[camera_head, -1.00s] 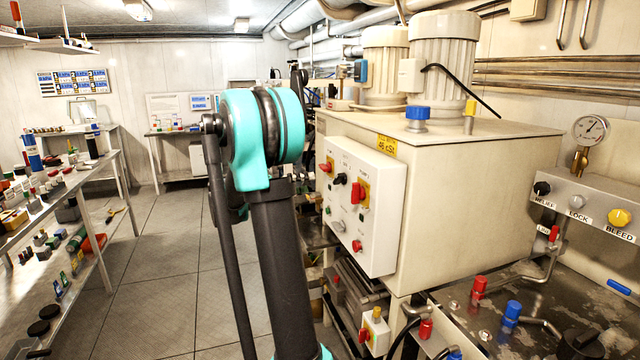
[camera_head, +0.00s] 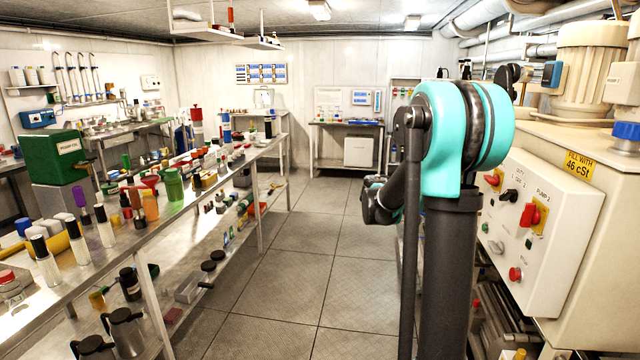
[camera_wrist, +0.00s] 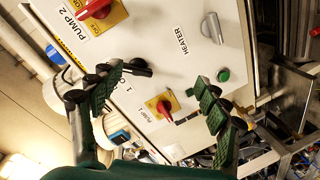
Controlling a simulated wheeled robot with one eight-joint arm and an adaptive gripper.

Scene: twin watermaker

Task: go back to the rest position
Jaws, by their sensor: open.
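My gripper (camera_wrist: 155,105) shows in the wrist view with its two green-padded fingers spread wide apart and nothing between them. Behind the fingers is the white control box (camera_wrist: 170,60) with red and yellow switches, labelled PUMP 2, PUMP 1 and HEATER. I cannot tell the exact gap between the fingers and the box. In the head view, my teal and black arm stands upright right of the middle, beside the same control box (camera_head: 545,245). The gripper's fingers are hidden behind the arm there.
A long steel bench (camera_head: 130,240) on the left is crowded with bottles and small parts. The cream tank (camera_head: 600,150) stands close on the right of my arm. A tiled aisle (camera_head: 290,265) runs clear between them, towards a table (camera_head: 345,124) at the back.

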